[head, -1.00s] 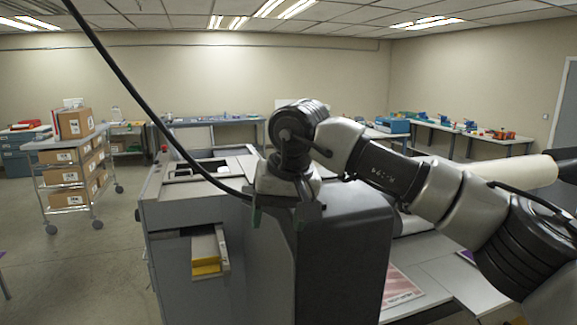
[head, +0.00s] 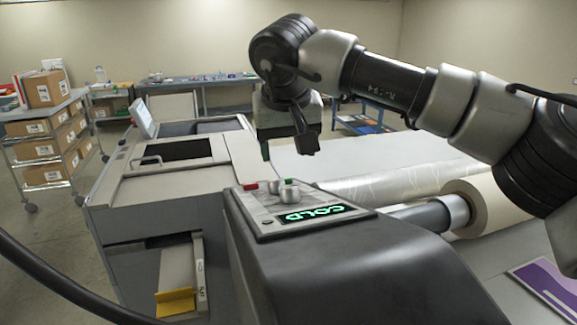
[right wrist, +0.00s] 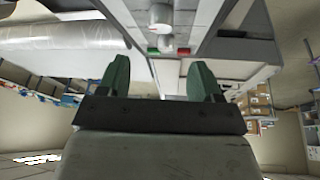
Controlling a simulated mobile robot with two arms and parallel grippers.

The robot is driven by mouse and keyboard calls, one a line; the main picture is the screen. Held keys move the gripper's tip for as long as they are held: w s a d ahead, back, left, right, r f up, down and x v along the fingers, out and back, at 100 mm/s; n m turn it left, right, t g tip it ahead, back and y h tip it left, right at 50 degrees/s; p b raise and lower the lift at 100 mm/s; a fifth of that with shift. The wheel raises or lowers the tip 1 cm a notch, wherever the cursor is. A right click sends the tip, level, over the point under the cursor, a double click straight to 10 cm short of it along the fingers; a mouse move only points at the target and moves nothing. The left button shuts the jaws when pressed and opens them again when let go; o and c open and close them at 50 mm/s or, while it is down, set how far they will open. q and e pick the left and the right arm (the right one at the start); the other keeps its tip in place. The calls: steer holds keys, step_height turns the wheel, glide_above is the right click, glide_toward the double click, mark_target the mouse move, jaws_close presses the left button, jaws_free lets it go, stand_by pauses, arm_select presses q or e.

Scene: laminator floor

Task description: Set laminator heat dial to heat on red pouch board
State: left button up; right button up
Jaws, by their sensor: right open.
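The laminator's control panel (head: 300,212) sits on top of a dark housing, and its display (head: 315,213) reads COLD in green letters. No red pouch board shows now; a purple board (head: 548,287) lies at lower right. My left gripper is not in view.
A wrapped film roll (head: 390,185) and a brown roll (head: 475,208) lie right of the panel. A grey machine body (head: 165,205) stands at left, and a cart with boxes (head: 45,150) beyond it. A black cable crosses the lower left.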

mark_target(289, 187)
step_height(289, 187, down, 3)
steer(key=shift+f+p, duration=0.15)
steer(key=shift+p, duration=0.95)
steer(key=x, duration=0.1)
steer(key=p+x, duration=0.1)
steer(key=x, duration=0.1)
steer(key=shift+w+f, duration=0.2)
steer(key=shift+w, duration=0.2)
steer(key=shift+p+x, duration=0.5)
steer(key=shift+x, duration=0.65)
steer(key=shift+w+f, duration=0.15)
steer(key=shift+f, duration=0.2)
steer(key=c, duration=0.9)
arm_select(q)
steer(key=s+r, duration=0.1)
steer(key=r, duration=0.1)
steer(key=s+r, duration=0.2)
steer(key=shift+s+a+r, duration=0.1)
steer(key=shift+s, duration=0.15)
